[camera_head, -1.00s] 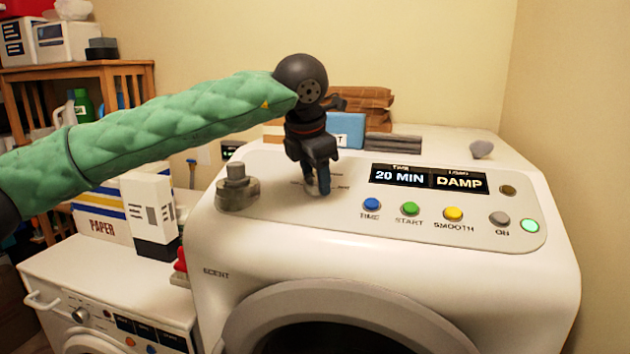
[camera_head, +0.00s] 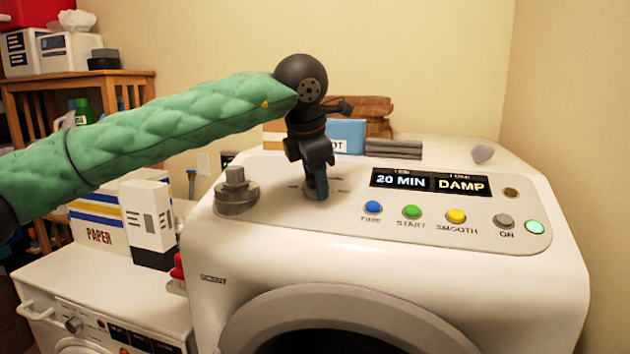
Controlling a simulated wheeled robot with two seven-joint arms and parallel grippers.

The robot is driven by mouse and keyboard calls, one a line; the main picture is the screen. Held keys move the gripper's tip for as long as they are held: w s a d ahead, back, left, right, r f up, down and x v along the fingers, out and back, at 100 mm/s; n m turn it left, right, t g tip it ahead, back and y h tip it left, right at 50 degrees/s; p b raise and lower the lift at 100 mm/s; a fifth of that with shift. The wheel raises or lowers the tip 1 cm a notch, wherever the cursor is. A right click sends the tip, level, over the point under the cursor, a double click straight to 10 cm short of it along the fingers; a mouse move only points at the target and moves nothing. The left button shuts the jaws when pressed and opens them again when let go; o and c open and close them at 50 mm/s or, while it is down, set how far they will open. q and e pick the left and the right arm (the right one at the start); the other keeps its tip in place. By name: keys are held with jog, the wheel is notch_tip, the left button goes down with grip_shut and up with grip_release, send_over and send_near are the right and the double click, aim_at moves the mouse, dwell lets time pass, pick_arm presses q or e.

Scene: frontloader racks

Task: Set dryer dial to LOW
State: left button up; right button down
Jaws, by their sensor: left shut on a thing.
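The white dryer (camera_head: 400,270) fills the right of the head view, with a sloped control panel on top. My left gripper (camera_head: 317,193) points down at the panel, left of the display, and is shut on the dial. The gripper hides most of the dial and the labels around it, so I cannot read its setting. A grey knob (camera_head: 236,192) stands on the panel's left end, apart from the gripper. The display (camera_head: 431,184) reads 20 MIN and DAMP. My right gripper is not in view.
Blue, green and yellow buttons (camera_head: 412,212) and a lit green light (camera_head: 535,227) are on the panel. Boxes and folded brown items (camera_head: 360,112) lie behind the dryer top. A lower white machine (camera_head: 100,295) with a PAPER box (camera_head: 97,218) stands at left.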

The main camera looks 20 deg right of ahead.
pick_arm(q)
jog(key=shift+r, duration=0.1)
jog(key=o, duration=1)
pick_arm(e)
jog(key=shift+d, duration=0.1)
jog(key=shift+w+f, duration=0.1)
pick_arm(q)
jog(key=shift+b+v, duration=0.9)
jog(key=shift+v, duration=2.95)
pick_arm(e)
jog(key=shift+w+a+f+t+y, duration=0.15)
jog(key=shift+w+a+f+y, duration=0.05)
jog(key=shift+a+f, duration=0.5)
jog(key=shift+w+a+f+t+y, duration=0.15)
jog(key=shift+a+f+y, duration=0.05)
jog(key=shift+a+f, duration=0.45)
